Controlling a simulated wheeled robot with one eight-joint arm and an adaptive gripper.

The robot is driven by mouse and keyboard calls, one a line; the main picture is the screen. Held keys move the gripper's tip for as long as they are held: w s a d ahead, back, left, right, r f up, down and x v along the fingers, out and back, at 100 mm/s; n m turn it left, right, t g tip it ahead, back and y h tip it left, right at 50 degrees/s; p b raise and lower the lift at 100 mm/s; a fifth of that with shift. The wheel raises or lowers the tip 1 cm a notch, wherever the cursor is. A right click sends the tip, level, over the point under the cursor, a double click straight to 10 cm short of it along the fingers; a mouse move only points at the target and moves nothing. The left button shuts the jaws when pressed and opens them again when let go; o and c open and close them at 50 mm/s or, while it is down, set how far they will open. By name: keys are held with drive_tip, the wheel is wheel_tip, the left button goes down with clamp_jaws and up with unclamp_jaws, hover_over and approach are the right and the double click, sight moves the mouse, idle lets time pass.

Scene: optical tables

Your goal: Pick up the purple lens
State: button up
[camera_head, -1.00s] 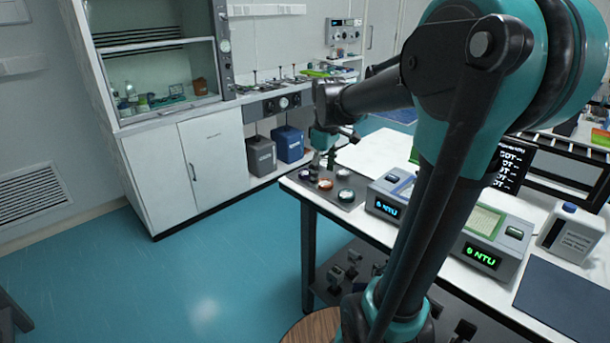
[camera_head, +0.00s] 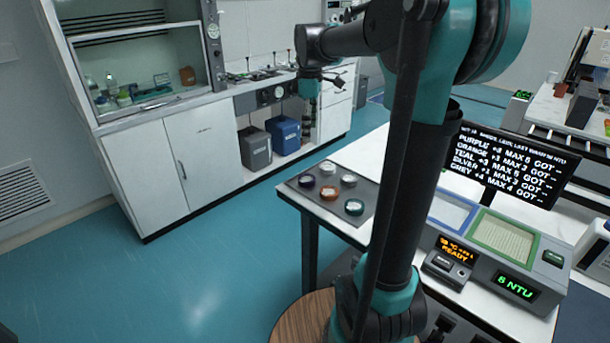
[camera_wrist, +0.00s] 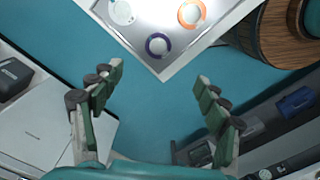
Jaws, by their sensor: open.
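The purple lens (camera_head: 307,181) is a small dark purple ring at the left corner of a grey tray (camera_head: 299,191) on the white table. In the wrist view the purple lens (camera_wrist: 158,45) lies flat near the tray's corner, with a pale centre. My gripper (camera_wrist: 160,72) is open and empty, its two fingers wide apart, with the purple lens beyond the gap between the fingertips. In the head view my gripper (camera_head: 310,103) hangs in the air above and behind the tray, apart from the lenses.
An orange lens (camera_head: 329,193) is beside the purple one; a teal lens (camera_head: 354,207) and two pale lenses share the tray. Instruments with displays (camera_head: 516,288) stand to the right. A bench with a fume hood (camera_head: 150,70) is behind. Floor left of the table is clear.

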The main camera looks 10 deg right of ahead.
hover_over(308, 178)
wheel_tip(308, 178, down, 12)
drive_tip(key=shift+s+d+r, duration=0.1)
drive_tip(key=shift+s+d, duration=0.05)
drive_tip(key=shift+f, duration=2.6)
drive_tip(key=c, duration=1.3)
drive_tip(key=shift+r, duration=0.15)
